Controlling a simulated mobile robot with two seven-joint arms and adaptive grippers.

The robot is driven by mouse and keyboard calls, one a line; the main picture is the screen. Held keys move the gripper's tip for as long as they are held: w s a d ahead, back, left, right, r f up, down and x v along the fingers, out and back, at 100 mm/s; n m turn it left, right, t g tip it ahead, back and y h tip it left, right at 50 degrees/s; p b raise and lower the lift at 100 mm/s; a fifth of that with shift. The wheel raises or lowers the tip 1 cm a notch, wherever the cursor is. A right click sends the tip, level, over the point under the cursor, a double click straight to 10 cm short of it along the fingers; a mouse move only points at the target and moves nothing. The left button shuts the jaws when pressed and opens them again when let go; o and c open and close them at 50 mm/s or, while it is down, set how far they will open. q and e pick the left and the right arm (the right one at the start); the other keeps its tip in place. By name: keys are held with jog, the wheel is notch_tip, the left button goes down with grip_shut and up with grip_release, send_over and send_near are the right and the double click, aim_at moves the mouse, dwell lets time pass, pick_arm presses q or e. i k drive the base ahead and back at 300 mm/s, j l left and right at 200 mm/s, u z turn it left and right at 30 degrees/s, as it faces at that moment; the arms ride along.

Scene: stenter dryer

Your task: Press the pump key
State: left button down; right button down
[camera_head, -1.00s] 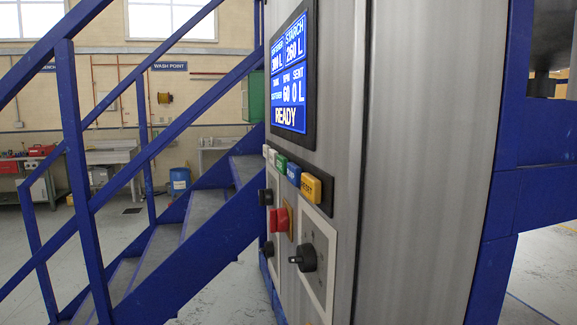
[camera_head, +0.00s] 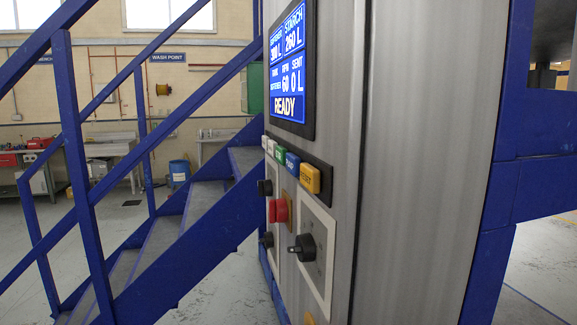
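The control cabinet (camera_head: 341,150) stands at the centre, seen at a steep angle. Its front has a row of keys under the screen: two pale ones at the left, a green key (camera_head: 280,154), a blue key (camera_head: 292,162) whose label seems to read PUMP, and a yellow-orange key (camera_head: 310,178). The screen (camera_head: 288,70) shows READY, with softener and starch amounts in litres and SENT 0 L. Neither of my grippers is in view.
Below the keys are a red switch (camera_head: 278,211) and black rotary knobs (camera_head: 303,247). Blue stairs with railings (camera_head: 187,235) rise close at the left. A blue frame (camera_head: 503,190) stands at the right. A workbench and a blue drum (camera_head: 179,173) are far back.

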aim_at(293, 162)
jog(key=j+z, duration=0.15)
jog(key=z, duration=0.4)
jog(key=j+z, duration=0.3)
jog(key=j, duration=0.2)
jog(key=j+z, duration=0.3)
jog(key=j, duration=0.25)
jog(key=k+j+z, duration=0.1)
jog(key=j+z, duration=0.15)
jog(key=j, duration=1.3)
jog(key=k+j, duration=0.15)
jog(key=j, duration=0.85)
